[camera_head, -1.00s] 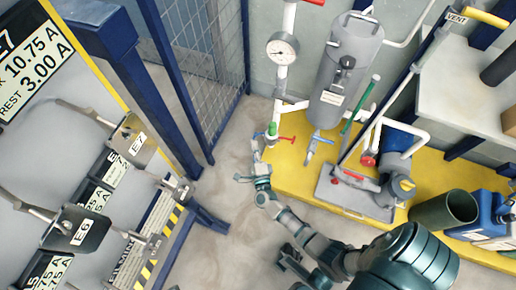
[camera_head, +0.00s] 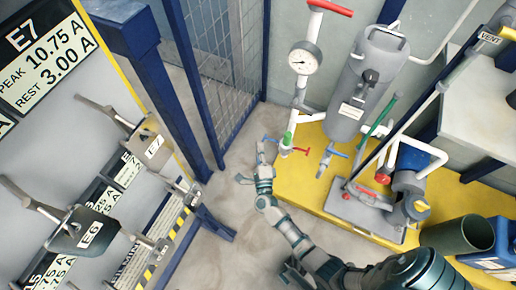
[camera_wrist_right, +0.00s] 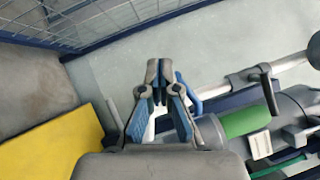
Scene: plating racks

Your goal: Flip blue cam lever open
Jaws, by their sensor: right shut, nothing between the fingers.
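A coupling (camera_head: 287,143) with a green sleeve hangs at the lower end of the white pipe. Its short blue cam lever (camera_head: 268,139) sticks out to the left, and its red lever (camera_head: 300,151) to the right. My right gripper (camera_head: 260,148) is shut and empty, just below and left of the blue lever; contact cannot be told. In the right wrist view, my right gripper (camera_wrist_right: 160,70) has its fingertips together. The blue lever (camera_wrist_right: 212,92) shows just right of the fingers, partly hidden by them, next to the green sleeve (camera_wrist_right: 245,121). My left gripper is not in view.
A pressure gauge (camera_head: 302,59) and a grey tank (camera_head: 367,75) stand above the yellow platform (camera_head: 300,185). Another blue handle (camera_head: 336,152) is right of the coupling. A mesh fence (camera_head: 215,65) and labelled panel (camera_head: 45,125) are at left. Bare floor lies between.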

